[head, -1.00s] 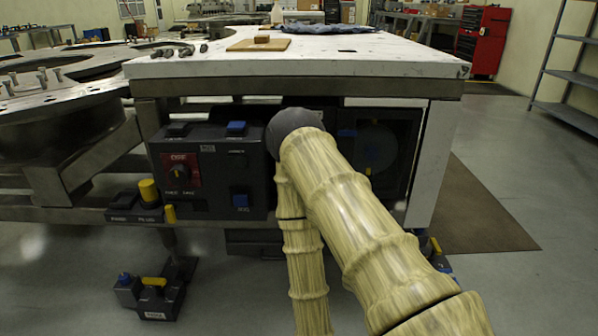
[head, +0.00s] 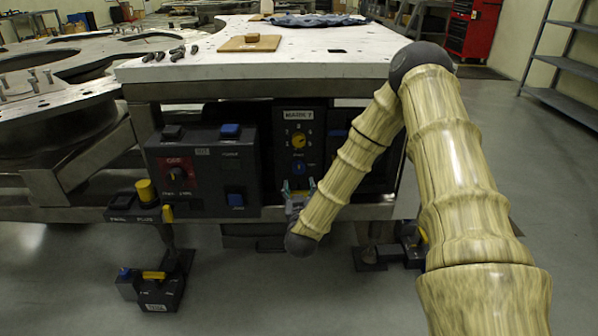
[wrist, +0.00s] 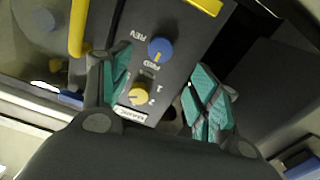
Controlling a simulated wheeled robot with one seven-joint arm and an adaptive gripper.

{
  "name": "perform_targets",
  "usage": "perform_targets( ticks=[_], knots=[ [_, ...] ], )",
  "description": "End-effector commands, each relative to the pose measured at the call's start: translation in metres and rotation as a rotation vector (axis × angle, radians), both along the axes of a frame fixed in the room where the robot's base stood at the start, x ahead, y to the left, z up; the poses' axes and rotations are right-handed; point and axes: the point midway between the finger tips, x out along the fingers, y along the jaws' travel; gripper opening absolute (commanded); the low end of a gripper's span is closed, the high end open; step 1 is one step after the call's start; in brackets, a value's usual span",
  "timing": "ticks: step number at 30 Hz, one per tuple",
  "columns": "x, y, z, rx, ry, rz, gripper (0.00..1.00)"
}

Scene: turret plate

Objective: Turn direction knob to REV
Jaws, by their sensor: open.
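The dark control panel under the table, labelled MARK 7, carries a blue direction knob (head: 299,167) below a yellow knob (head: 299,140). In the wrist view the blue knob (wrist: 160,48) has REV and FWD printed beside it. Its pale pointer mark faces the lower side of the picture, nearer FWD than REV. The yellow knob (wrist: 139,94) sits close by, with numbers around it. My gripper (head: 298,186) is open in front of the panel, just below the blue knob. In the wrist view its teal pads (wrist: 163,70) stand apart on either side of the knobs, holding nothing.
A box with a red-plated knob (head: 176,173) and blue buttons stands left of the panel. The white tabletop (head: 200,70) overhangs above. A yellow bar (wrist: 79,28) shows at the wrist view's left. Pedal boxes (head: 154,290) lie on the floor.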

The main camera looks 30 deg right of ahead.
Motion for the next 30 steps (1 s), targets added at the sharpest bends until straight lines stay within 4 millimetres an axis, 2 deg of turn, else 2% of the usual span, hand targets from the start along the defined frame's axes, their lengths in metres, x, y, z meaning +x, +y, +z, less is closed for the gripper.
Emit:
perform_targets(
  ticks=[12,18,24,30],
  knots=[
    [0.054,-0.034,-0.003,0.002,-0.001,0.000,0.62],
    [0.075,-0.047,-0.002,0.001,0.001,0.001,0.62],
    [0.084,-0.052,-0.002,0.001,0.002,0.002,0.62],
    [0.085,-0.053,-0.001,0.002,0.003,0.002,0.62]
  ],
)
